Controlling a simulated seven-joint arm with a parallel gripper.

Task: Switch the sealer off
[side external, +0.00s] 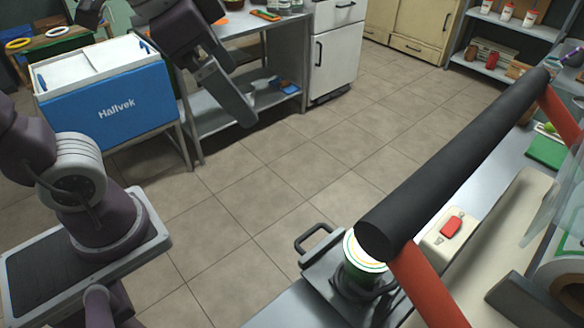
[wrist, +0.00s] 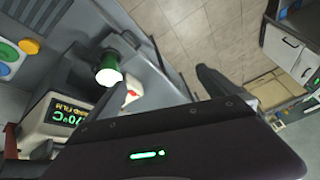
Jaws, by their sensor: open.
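The sealer stands at the lower right of the side external view, with a cream housing (side external: 436,243) and a red switch (side external: 452,228) on it. A green cup (side external: 360,281) with a pale top sits in its holder beside the switch. In the wrist view I see the green cup (wrist: 109,69), a small red spot of the switch (wrist: 132,95) and a lit green temperature display (wrist: 70,113). My gripper (side external: 228,95) is up and left of the sealer, apart from it. It is open and empty; its fingers also show in the wrist view (wrist: 163,82).
A metal handle (side external: 313,238) sticks out at the left of the cup holder. A blue cooler (side external: 110,95) and steel table (side external: 240,30) stand behind. Floor between is clear.

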